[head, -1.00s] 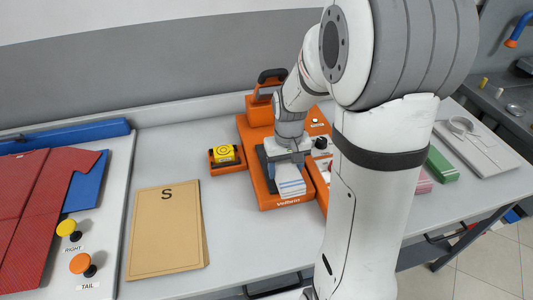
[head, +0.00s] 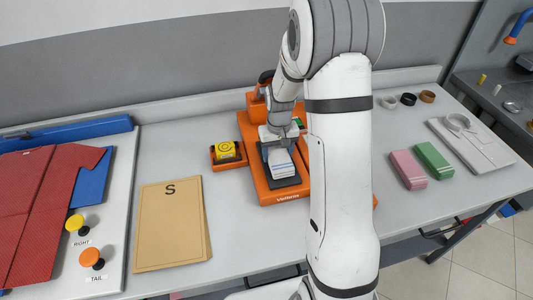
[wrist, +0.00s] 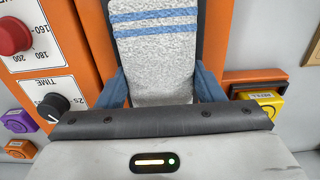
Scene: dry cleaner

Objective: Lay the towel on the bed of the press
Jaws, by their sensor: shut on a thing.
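The towel (head: 282,163) is white-grey with blue stripes, and it is folded into a narrow block. It lies within the outline of the dark bed (head: 286,182) of the orange press (head: 274,197); I cannot tell whether it touches the bed. My gripper (head: 279,140) is shut on the towel. In the wrist view, the blue fingers of my gripper (wrist: 162,88) sit on either side of the towel (wrist: 155,55), whose stripes run across its far part. The near part of the towel is hidden behind my wrist housing.
A yellow box (head: 227,151) sits in an orange holder left of the press. A tan folder marked S (head: 170,225) and a red garment (head: 40,205) lie further left. Pink (head: 407,169) and green (head: 434,160) blocks and a folded shirt (head: 470,140) lie right. A red knob (wrist: 13,36) is beside the bed.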

